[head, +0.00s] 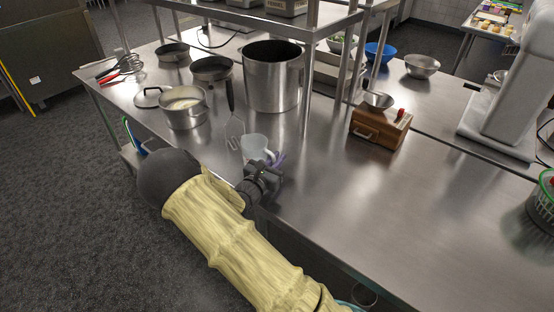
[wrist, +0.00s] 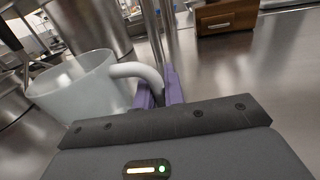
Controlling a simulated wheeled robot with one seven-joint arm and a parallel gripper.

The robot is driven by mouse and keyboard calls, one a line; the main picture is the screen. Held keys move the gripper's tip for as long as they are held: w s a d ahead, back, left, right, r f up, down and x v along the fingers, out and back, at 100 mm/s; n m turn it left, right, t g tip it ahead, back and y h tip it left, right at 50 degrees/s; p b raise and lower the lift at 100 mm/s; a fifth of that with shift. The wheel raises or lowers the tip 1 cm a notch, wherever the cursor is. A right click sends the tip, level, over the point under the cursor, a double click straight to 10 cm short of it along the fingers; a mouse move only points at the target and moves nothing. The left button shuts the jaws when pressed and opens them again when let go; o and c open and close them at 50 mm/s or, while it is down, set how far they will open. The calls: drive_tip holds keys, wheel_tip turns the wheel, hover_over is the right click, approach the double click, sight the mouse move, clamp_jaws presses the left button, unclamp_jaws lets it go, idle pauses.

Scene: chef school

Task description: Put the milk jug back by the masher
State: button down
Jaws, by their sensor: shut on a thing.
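The milk jug (head: 254,147) is a pale, whitish cup-shaped jug with a handle, near the front edge of the steel counter. My gripper (head: 277,160) is at its right side, with purple fingers shut on the jug's handle. In the wrist view the jug (wrist: 75,88) is at the left and its handle runs between the fingers (wrist: 159,92). I cannot tell whether the jug's base touches the counter. The masher (head: 234,132), a metal utensil with a slotted head and a dark handle, is just left of the jug, close beside it.
A tall steel pot (head: 272,82) stands behind the jug. A saucepan (head: 184,108) and other pans are to the left. A shelf post (head: 308,70) rises behind right, near a wooden box (head: 380,127). The counter (head: 345,190) is clear at front right.

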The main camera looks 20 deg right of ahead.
drive_tip(key=c, duration=1.5)
unclamp_jaws()
drive_tip(key=shift+w+f, duration=0.1)
drive_tip(key=shift+w, duration=0.05)
drive_tip(key=shift+d, duration=0.15)
drive_tip(key=b+v, duration=0.1)
drive_tip(key=v, duration=1.1)
drive_tip(key=shift+r, duration=0.2)
